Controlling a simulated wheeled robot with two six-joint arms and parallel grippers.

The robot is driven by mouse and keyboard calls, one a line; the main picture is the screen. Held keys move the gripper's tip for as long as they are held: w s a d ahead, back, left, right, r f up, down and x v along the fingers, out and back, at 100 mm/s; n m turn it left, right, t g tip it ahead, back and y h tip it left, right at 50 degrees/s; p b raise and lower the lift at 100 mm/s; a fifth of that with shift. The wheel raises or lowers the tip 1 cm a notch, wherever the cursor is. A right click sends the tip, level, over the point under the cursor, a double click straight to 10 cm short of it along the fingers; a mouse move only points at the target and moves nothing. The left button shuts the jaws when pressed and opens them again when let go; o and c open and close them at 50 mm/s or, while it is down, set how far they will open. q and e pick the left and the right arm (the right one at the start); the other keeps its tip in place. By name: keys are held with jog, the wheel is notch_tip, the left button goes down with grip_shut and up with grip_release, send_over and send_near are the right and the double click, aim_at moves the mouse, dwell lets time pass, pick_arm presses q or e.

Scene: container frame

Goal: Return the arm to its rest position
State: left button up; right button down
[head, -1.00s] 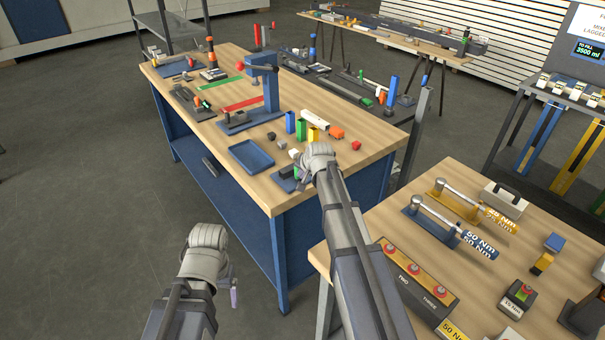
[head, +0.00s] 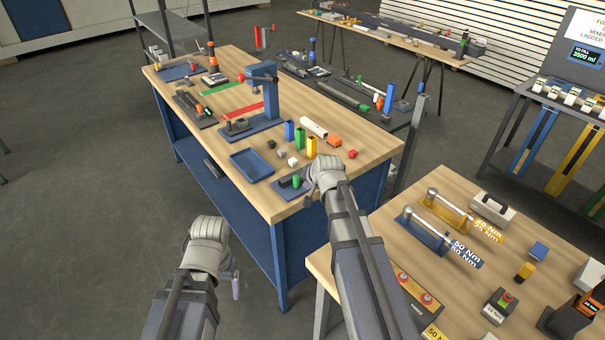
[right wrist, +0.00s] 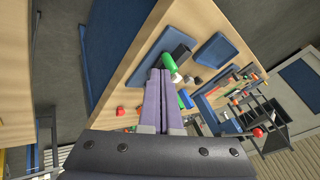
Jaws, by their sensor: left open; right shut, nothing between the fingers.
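My left arm's wrist (head: 208,245) is low at the left in the head view, over the floor in front of the blue workbench. Part of the left gripper (head: 234,284) shows beside it, with its jaws apart and empty. My right arm reaches up to the near right corner of the workbench, and its wrist (head: 325,175) hides most of that gripper in the head view. In the right wrist view the right gripper (right wrist: 160,74) has its two purple fingers together with nothing between them. The fingertips appear beside a green cylinder (right wrist: 170,62); I cannot tell whether they touch it.
The workbench (head: 358,143) carries a blue tray (head: 251,163), a blue press (head: 263,95) and several small coloured blocks. A second table (head: 410,215) at the right holds torque wrenches (head: 422,233) and a button box (head: 418,293). Open floor (head: 80,220) lies at the left.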

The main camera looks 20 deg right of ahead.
jog(key=s+a+f+n+g, duration=0.2)
jog(key=s+a+n, duration=0.2)
jog(key=s+a, duration=0.2)
jog(key=s+a+f+n+g+h+b, duration=0.1)
jog(key=s+a+f+n+g, duration=0.1)
jog(key=s+a, duration=0.4)
jog(key=s+a+f+n+g, duration=0.1)
jog(key=s+a+n+g, duration=0.2)
jog(key=s, duration=1)
jog(key=a+n, duration=0.3)
jog(key=a, duration=0.1)
jog(key=shift+f+g+h, duration=0.3)
jog(key=shift+f+g, duration=0.1)
